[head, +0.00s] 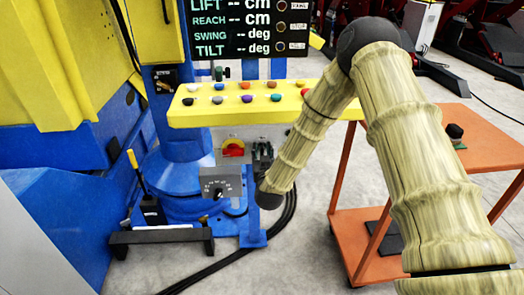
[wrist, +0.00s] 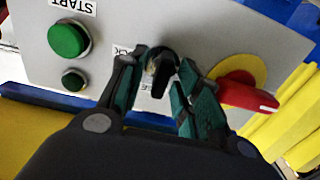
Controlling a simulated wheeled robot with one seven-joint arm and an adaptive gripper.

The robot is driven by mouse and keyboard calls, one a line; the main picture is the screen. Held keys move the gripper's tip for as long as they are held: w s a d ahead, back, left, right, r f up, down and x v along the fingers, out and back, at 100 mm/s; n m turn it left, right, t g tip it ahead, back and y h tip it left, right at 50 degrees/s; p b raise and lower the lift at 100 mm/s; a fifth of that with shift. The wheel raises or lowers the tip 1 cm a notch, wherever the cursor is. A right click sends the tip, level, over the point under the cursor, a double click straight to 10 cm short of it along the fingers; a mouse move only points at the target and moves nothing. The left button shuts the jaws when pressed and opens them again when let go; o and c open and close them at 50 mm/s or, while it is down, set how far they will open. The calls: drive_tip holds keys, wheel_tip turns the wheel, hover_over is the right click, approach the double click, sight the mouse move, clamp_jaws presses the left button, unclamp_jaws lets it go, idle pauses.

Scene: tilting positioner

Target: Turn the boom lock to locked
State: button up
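The boom lock looks to be the black rotary knob (wrist: 160,74) on a grey panel, beside a partly covered label ending in "CK" that appears upside down in the wrist view. My gripper (wrist: 164,66) has its two green-padded fingers on either side of this knob. The fingers look apart, with the knob's handle between them; whether they touch it is unclear. In the head view my gripper (head: 262,152) is a small dark shape at the panel, right of the red switch, and it hides the knob there.
A red rotary switch on a yellow disc (wrist: 243,88) sits close beside the fingers. Two green buttons (wrist: 68,40) are on the other side. A yellow shelf with coloured knobs (head: 235,112) overhangs the panel. A grey dial box (head: 220,187) stands below. An orange cart (head: 470,140) is at right.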

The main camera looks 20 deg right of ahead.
drive_tip(key=shift+w, duration=0.35)
clamp_jaws()
